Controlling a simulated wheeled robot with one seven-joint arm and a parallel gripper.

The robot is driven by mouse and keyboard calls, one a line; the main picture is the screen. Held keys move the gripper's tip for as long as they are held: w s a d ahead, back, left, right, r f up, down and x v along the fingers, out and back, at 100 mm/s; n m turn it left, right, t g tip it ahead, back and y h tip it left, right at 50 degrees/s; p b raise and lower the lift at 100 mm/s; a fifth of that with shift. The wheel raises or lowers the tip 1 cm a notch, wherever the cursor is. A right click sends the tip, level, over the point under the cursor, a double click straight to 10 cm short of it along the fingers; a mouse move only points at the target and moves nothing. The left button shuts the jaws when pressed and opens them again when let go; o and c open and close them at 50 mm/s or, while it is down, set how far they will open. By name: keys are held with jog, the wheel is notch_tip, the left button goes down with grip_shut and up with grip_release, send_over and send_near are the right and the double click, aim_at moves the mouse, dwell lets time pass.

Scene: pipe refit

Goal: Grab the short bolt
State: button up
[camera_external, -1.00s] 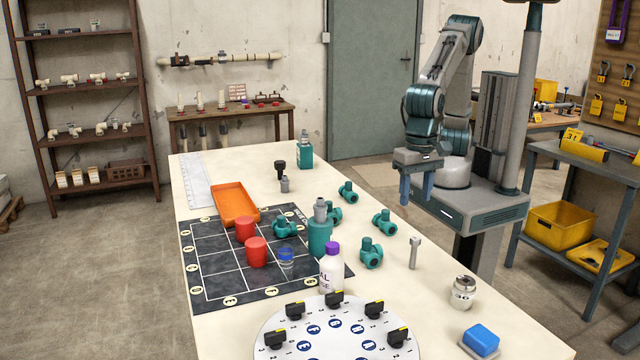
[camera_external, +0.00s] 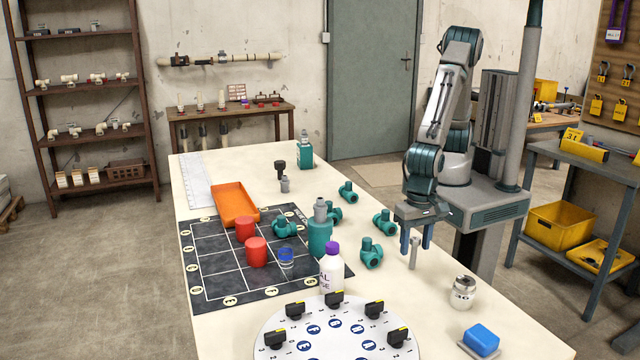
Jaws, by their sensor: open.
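A grey bolt (camera_external: 413,257) stands upright, head up, on the right part of the cream table, near its right edge. My gripper (camera_external: 416,248) is open and points down. Its two blue fingers show on either side of the bolt's upper part in the picture, with a gap to each side. Whether the bolt is truly between the fingers in depth, I cannot tell. A small grey fitting (camera_external: 284,185) stands farther back beside a black-headed piece (camera_external: 280,167); whether either is a bolt is unclear.
Teal pipe fittings (camera_external: 371,253) stand left of the bolt. A grey-white jar (camera_external: 463,292) and a blue block (camera_external: 482,339) are nearer the front. A white bottle with a purple cap (camera_external: 332,268) and a round dial board (camera_external: 330,340) lie left.

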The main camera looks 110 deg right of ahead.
jog(key=shift+f, duration=0.7)
grip_shut()
jog(key=shift+r, duration=0.15)
